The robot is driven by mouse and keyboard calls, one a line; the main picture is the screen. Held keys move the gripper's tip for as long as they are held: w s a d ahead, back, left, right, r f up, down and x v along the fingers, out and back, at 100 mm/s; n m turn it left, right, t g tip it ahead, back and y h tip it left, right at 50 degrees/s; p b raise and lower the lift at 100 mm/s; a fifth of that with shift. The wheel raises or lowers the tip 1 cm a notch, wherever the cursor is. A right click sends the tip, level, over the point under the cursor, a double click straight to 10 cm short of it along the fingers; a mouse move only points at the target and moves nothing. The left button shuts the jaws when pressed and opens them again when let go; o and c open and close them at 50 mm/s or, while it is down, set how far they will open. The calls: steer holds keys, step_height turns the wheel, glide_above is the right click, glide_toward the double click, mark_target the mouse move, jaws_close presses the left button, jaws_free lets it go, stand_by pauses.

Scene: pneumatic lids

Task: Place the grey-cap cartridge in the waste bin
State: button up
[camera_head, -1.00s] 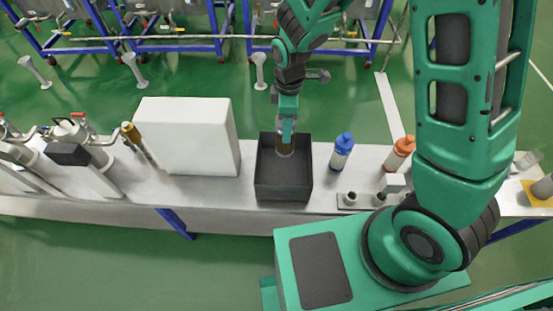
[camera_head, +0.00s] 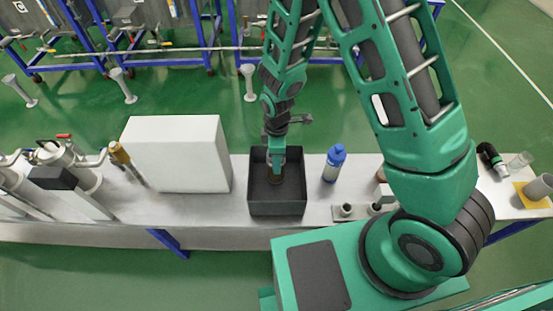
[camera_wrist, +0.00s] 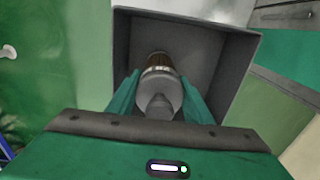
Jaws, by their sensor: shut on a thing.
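The grey-cap cartridge (camera_wrist: 160,93) is between the fingers of my gripper (camera_wrist: 158,100) in the wrist view, with its grey cap toward the camera and its brown body pointing down into the bin. My gripper (camera_head: 275,174) is shut on it. The dark grey open-topped box that serves as the waste bin (camera_head: 278,209) stands on the bench. My gripper and the cartridge are inside the bin's opening. The bin (camera_wrist: 122,55) surrounds the cartridge's lower end in the wrist view. I cannot tell whether the cartridge touches the floor.
A holder with sockets (camera_head: 347,212) sits to the right, partly hidden by my arm. Metal canisters (camera_head: 70,165) stand at the far left.

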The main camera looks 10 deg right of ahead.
steer(key=shift+f, duration=0.55)
steer(key=o, duration=1.5)
steer(key=shift+c, duration=0.2)
step_height(320, 180, up, 12)
steer(key=shift+r, duration=0.15)
